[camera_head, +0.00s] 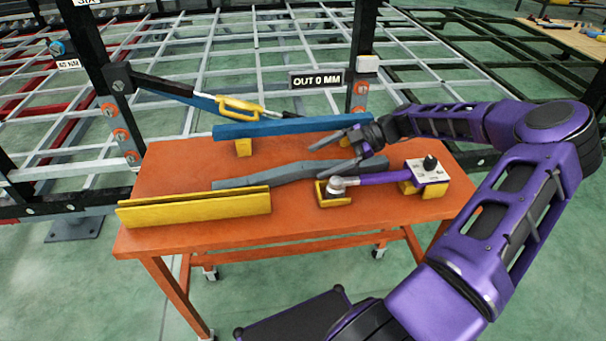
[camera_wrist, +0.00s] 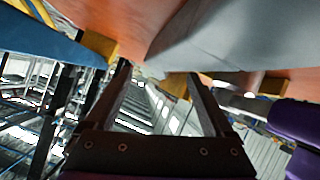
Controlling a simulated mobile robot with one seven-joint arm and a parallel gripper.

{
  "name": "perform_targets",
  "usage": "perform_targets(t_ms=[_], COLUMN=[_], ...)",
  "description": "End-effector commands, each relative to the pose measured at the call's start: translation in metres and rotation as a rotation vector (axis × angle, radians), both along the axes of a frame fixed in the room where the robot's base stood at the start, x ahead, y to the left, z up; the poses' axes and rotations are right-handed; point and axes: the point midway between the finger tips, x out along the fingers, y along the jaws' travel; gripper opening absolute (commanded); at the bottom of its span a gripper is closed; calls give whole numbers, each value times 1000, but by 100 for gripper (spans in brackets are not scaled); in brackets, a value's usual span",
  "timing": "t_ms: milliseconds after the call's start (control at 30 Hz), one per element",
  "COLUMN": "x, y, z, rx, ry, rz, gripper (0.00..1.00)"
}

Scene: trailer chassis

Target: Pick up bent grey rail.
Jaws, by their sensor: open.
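The bent grey rail (camera_head: 288,173) lies lengthwise on the orange table (camera_head: 175,165), between the blue beam at the back and the yellow channel in front. My gripper (camera_head: 325,159) is open and points left, close over the middle of the rail. I cannot tell whether a finger touches it. In the wrist view, a large grey surface, seemingly the rail (camera_wrist: 235,35), fills the upper right, beyond the fingertips. The space between the fingers of my gripper (camera_wrist: 158,72) holds no rail.
A blue beam (camera_head: 270,129) rests on yellow blocks behind the rail. A yellow channel (camera_head: 195,211) lies in front. A dark post (camera_head: 363,60) and a frame stand behind the table.

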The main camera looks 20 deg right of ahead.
Motion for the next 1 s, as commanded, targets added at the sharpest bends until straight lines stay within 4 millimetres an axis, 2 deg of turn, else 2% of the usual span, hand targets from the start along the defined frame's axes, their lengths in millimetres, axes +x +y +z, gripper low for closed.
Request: perform_targets(t_ms=[300,600,633,1000], x=[16,17,17,17], y=[39,43,43,41], z=[-26,-29,-29,-28], rx=[3,1,1,0], ry=[3,4,4,3], rz=[9,8,8,5], gripper=[87,87,75,8])
